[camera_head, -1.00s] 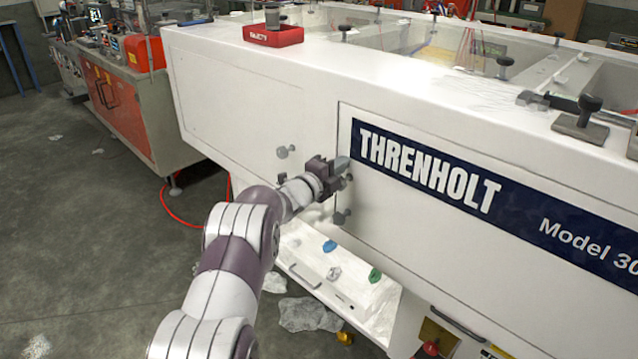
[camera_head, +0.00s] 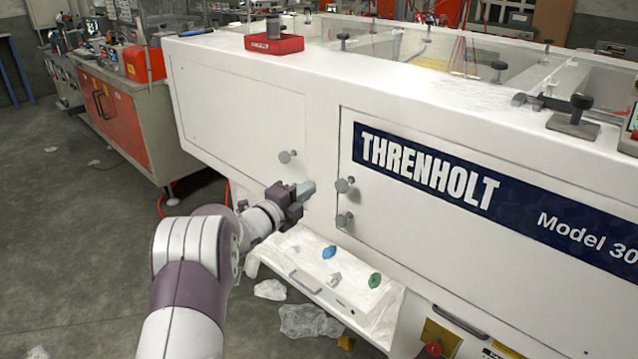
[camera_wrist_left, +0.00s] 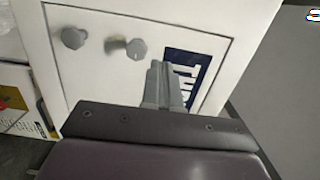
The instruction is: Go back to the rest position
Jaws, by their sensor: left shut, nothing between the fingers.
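My left gripper (camera_head: 306,190) is shut and empty, in front of the white THRENHOLT machine (camera_head: 240,70). In the head view it appears left of two grey knobs, an upper one (camera_head: 345,185) and a lower one (camera_head: 344,220), on the panel with the dark blue THRENHOLT label (camera_head: 430,172). In the left wrist view the shut fingers (camera_wrist_left: 165,68) point toward that panel, with the two knobs (camera_wrist_left: 138,49) to their left. I cannot tell the exact gap between fingertips and panel. My right gripper does not show.
Below the gripper is a white ledge (camera_head: 388,312) with a blue piece (camera_head: 329,251) and a green piece (camera_head: 375,280). A red tray (camera_head: 274,45) stands on the machine's top. Crumpled plastic (camera_head: 308,321) lies on the floor. Open floor (camera_head: 80,220) is at left.

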